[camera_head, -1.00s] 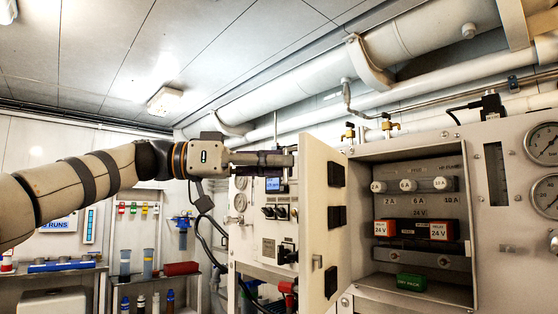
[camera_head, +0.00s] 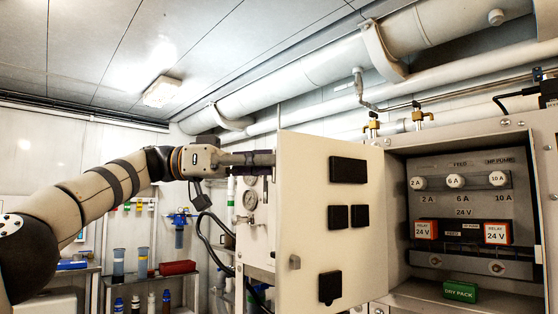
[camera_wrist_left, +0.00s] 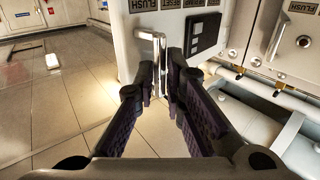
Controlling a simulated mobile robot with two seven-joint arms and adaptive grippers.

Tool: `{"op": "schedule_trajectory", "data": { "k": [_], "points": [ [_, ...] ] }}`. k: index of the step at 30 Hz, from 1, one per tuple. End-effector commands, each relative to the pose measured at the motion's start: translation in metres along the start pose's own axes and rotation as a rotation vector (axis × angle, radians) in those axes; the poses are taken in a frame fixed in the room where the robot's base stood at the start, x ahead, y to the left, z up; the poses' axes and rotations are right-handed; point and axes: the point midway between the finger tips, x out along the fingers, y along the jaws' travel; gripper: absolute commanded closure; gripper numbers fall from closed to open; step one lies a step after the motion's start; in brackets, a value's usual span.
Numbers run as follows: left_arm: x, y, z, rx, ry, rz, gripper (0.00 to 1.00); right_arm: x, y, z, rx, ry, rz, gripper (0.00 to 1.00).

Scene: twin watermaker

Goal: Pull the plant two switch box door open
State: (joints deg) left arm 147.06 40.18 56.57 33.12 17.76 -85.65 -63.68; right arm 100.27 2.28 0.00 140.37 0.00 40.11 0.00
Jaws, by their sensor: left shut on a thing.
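The switch box door (camera_head: 312,235) stands swung wide open to the left, with its inner face and black blocks toward the head camera. My left gripper (camera_head: 258,158) reaches the door's far edge from the left, and the door hides its fingertips there. In the left wrist view a shiny metal handle (camera_wrist_left: 158,45) on the white door face (camera_wrist_left: 185,35) runs down between the dark fingers, which are shut on it. The open switch box (camera_head: 397,215) shows fuses, relays and a green dry pack inside. My right gripper is not in view.
Pipes (camera_head: 310,75) run above the box. A gauge panel (camera_head: 252,215) with hoses is behind the door's left edge. A shelf with bottles and a red bin (camera_head: 177,267) stands at the back left.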

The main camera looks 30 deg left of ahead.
Motion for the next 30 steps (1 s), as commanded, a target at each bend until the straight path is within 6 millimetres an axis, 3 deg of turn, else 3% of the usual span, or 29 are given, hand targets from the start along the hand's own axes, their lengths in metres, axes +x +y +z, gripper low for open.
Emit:
{"op": "schedule_trajectory", "data": {
  "k": [13,14,16,30],
  "points": [
    [0.0019,-0.0004,0.0005,0.001,-0.003,0.002,1.00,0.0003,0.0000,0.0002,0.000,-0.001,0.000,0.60],
    [0.0019,-0.0005,0.0005,0.001,-0.003,0.002,0.85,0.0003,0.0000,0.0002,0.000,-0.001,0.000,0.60],
    [0.0015,-0.0005,0.0006,0.000,-0.002,0.001,0.72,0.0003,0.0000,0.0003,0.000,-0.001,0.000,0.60],
    [-0.0011,-0.0001,0.0006,-0.001,-0.001,0.001,0.72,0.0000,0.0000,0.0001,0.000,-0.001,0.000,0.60]
  ]
}}
